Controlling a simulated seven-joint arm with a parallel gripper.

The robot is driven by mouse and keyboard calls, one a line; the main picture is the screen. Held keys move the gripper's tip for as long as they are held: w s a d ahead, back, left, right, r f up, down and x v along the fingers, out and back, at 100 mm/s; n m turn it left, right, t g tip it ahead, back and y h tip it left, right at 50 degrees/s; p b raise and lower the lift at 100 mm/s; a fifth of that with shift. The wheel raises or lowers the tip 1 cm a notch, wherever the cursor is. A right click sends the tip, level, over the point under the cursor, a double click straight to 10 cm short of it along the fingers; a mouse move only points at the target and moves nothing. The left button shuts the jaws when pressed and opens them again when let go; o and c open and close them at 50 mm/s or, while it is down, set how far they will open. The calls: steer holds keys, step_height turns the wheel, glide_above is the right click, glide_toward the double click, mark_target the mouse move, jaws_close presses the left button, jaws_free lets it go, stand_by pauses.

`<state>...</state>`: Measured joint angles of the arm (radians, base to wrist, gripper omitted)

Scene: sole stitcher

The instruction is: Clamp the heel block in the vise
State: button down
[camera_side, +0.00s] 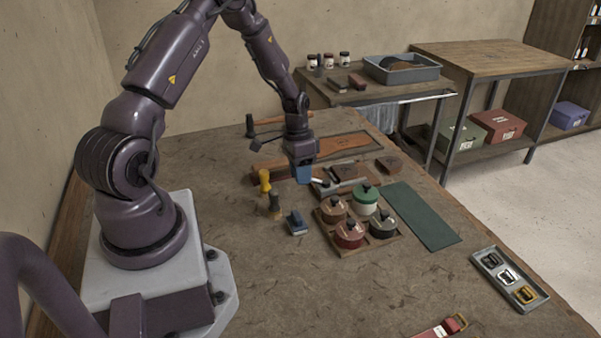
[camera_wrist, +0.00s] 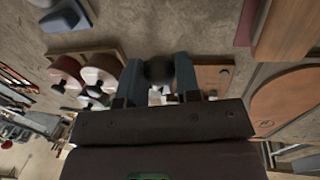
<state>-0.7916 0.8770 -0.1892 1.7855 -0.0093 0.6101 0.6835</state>
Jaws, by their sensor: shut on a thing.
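My gripper (camera_side: 304,178) is low over the bench. In the wrist view its two blue-grey fingers (camera_wrist: 159,80) are closed on a dark round knob (camera_wrist: 158,68). A dark knob and pale rod show beside the fingertips in the side view. Next to them is a grey metal piece (camera_side: 345,186) that looks like the vise, partly hidden by the gripper. A brown block (camera_side: 388,165) to its right may be the heel block. Whether anything sits between the vise jaws is too small to tell.
A wooden tray (camera_side: 330,223) of several lidded tins stands in front of the vise. A blue block (camera_side: 296,222) and a yellow-handled tool (camera_side: 265,181) are left of it. A green mat (camera_side: 421,215) and a buckle tray (camera_side: 510,279) lie right. The front bench is mostly clear.

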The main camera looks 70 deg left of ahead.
steer(key=c, duration=0.8)
jaws_free()
steer(key=shift+r, duration=0.1)
steer(key=r, duration=0.4)
steer(key=a+r, duration=0.1)
steer(key=r, duration=0.3)
steer(key=a+r, duration=0.1)
steer(key=r, duration=0.3)
steer(key=shift+a+r, duration=0.25)
steer(key=shift+r, duration=0.05)
